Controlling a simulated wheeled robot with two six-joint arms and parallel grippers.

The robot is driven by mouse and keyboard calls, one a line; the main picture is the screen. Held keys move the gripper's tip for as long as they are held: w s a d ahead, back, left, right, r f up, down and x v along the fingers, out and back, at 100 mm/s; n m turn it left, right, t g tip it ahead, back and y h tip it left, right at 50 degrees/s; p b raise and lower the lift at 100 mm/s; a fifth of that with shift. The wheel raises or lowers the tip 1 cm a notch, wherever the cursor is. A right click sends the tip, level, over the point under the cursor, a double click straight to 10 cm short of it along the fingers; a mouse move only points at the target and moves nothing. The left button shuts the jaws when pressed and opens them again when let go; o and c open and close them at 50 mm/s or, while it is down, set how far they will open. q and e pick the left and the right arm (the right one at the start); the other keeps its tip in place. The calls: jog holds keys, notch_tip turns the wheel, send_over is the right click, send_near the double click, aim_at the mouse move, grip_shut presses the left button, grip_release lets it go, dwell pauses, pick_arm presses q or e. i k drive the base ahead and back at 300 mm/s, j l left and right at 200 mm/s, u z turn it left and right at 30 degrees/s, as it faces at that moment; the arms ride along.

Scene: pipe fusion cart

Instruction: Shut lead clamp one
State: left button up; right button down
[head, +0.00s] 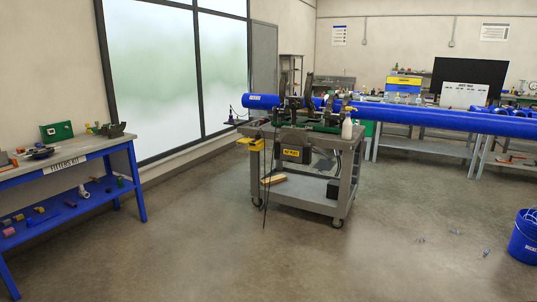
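A grey cart (320,135) stands mid-room some distance ahead. On its top sits the fusion machine (318,128), with a green base. Tall dark clamp parts (309,86) stand up above the machine, seemingly raised, and others show at its left side. I cannot tell which one is lead clamp one. A short blue pipe (262,101) sticks out to the left of the machine. A long blue pipe (430,116) runs from it to the right. Neither of my grippers is in view.
A blue-legged workbench (70,160) stands at the left with tools and fittings. A blue bucket (523,240) is at the right edge. Small litter (486,252) lies on the floor. Open floor lies before the cart. Benches line the back wall.

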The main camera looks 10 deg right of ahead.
aim_at(310, 82)
jog(key=i+l+z, duration=0.2)
jog(key=i, duration=0.6)
jog(key=i+l+z, duration=0.2)
jog(key=i, duration=2.35)
